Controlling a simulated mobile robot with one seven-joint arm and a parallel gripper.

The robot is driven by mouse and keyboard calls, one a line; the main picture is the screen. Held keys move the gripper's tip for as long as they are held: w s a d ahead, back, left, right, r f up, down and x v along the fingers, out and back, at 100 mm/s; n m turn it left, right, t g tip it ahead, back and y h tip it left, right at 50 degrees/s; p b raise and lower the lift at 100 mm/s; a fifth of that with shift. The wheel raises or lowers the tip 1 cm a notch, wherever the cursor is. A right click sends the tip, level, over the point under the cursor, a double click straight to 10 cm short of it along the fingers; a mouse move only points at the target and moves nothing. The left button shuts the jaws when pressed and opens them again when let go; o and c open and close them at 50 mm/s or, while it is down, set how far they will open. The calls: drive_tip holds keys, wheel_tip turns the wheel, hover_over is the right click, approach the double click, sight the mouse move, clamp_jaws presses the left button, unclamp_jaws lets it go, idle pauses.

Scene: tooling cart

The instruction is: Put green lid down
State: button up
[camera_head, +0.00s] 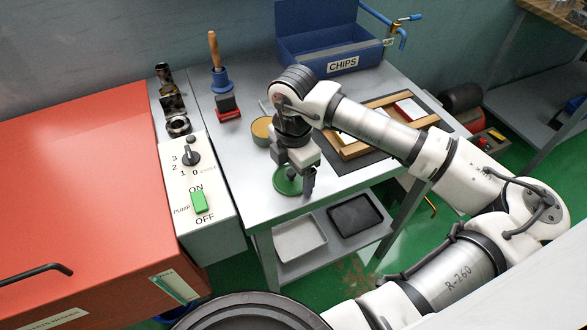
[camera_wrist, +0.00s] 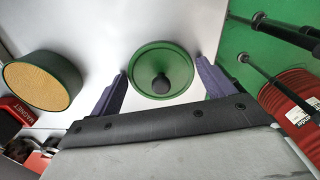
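The green lid (camera_head: 284,182) is a round disc with a dark knob. It lies near the front edge of the grey cart top. In the wrist view the green lid (camera_wrist: 160,62) is knob up, centred ahead of my gripper (camera_wrist: 164,72). My gripper's two fingers are spread wide, one to each side of the lid, with gaps visible between them and its rim. In the head view my gripper (camera_head: 300,185) is low over the lid and hides part of it. An open round green tin (camera_wrist: 78,82) with a tan top stands left of the lid; the tin also shows in the head view (camera_head: 260,128).
A red stamp-like block (camera_head: 228,108) and a blue CHIPS bin (camera_head: 320,50) stand farther back. A wooden-framed tray (camera_head: 350,150) lies right of my gripper. A pump switch box (camera_head: 205,190) borders the left. The cart's front edge is close to the lid.

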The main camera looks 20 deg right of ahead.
sight(293, 171)
drive_tip(key=o, duration=0.3)
drive_tip(key=shift+r+p, duration=0.3)
drive_tip(key=shift+p, duration=0.05)
wheel_tip(293, 171, up, 12)
drive_tip(key=shift+f+b, duration=0.1)
drive_tip(key=shift+b, duration=1)
drive_tip(key=shift+s+f, duration=0.1)
